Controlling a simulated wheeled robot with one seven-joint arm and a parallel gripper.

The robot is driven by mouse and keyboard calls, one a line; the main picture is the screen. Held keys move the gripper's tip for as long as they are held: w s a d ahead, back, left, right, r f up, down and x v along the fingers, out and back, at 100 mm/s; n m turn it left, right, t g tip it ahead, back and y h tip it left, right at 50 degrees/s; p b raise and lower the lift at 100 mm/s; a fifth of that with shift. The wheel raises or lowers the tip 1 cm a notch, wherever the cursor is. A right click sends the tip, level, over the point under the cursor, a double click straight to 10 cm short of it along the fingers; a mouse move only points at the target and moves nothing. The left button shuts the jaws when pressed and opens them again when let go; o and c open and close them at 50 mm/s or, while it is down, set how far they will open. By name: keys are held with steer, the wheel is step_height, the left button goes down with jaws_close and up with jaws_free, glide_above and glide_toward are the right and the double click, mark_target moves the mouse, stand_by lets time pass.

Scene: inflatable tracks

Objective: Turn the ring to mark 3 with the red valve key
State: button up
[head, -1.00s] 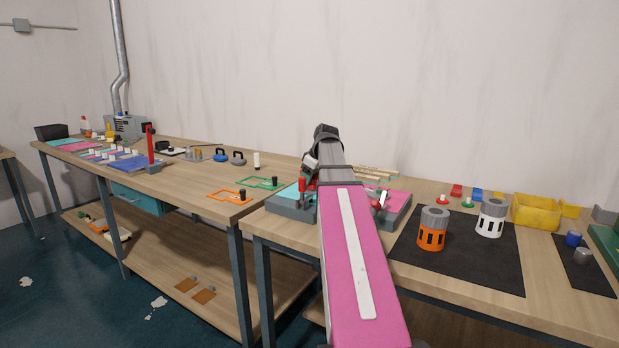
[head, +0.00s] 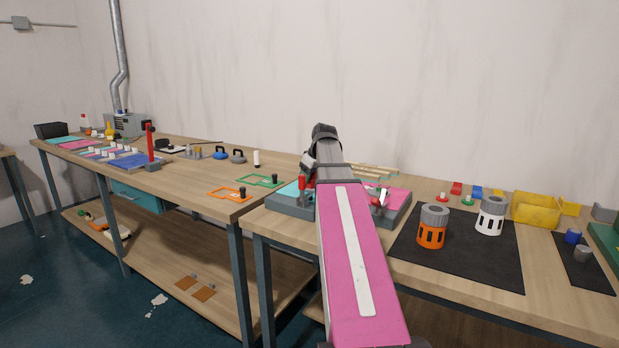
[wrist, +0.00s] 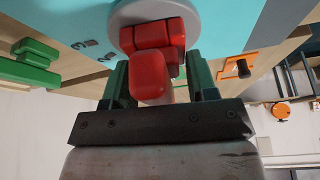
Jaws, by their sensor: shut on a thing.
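In the wrist view my gripper (wrist: 158,84) is shut on the red valve key (wrist: 150,72), with a dark green finger on each side of it. The key's head sits against a round grey ring (wrist: 198,14) on a teal panel (wrist: 75,18). Dark marks (wrist: 96,50) show on the panel beside the ring; I cannot read their numbers surely. How the key engages the ring is hidden behind the key. In the head view the teal panel (head: 283,196) is partly behind my arm, and my fingertips cannot be made out.
A pink panel (head: 398,200) with a red-handled clamp stands right of my arm. An orange canister (head: 431,236) and a white canister (head: 490,222) stand on a black mat (head: 458,270). A yellow bin (head: 536,211) is behind them. Another bench (head: 160,190) is at left.

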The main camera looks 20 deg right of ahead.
steer(key=shift+m+h, duration=0.4)
steer(key=shift+m, duration=0.6)
steer(key=shift+a, duration=0.1)
steer(key=shift+m+t+h, duration=0.3)
steer(key=shift+m+h, duration=0.1)
steer(key=shift+m, duration=0.6)
steer(key=shift+s, duration=0.1)
steer(key=shift+m+h, duration=0.3)
steer(key=shift+m, duration=0.7)
